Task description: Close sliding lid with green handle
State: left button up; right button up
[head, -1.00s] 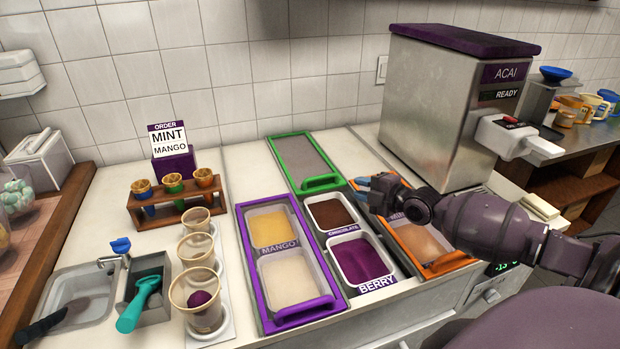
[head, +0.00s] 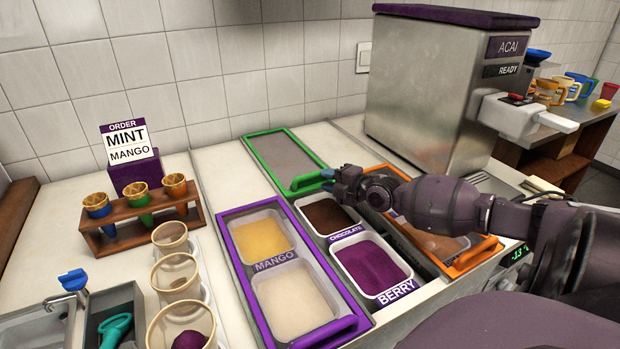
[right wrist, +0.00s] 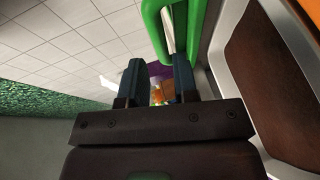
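The sliding lid (head: 283,158) is a grey panel with a green rim, slid to the back behind the chocolate tub (head: 328,214). Its green handle (head: 305,183) is at the front end; it also shows in the right wrist view (right wrist: 154,28). My right gripper (head: 328,180) is at the right end of this handle. In the right wrist view its two fingers (right wrist: 158,72) stand apart with nothing clearly held between them. The green bar is close to the right-hand finger; I cannot tell whether they touch. My left gripper is out of view.
The berry tub (head: 371,266) is in front of the chocolate tub. A purple-framed bin (head: 233,256) is at the left, and an orange-handled lid (head: 474,252) at the right. The acai machine (head: 425,90) stands behind my right arm. Cups and a cone rack (head: 140,211) are further left.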

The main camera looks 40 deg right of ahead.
aim_at(314, 176)
jog(key=shift+w+a+f+b, duration=0.15)
jog(key=shift+w+b, duration=0.15)
jog(key=shift+w, duration=0.7)
jog(key=shift+w+f+b, duration=0.2)
jog(key=shift+w+b, duration=0.05)
jog(key=shift+w, duration=0.7)
jog(key=shift+w+a+f+b, duration=0.15)
jog(key=shift+w+b, duration=0.15)
jog(key=shift+w, duration=0.7)
jog(key=shift+c, duration=0.2)
grip_shut()
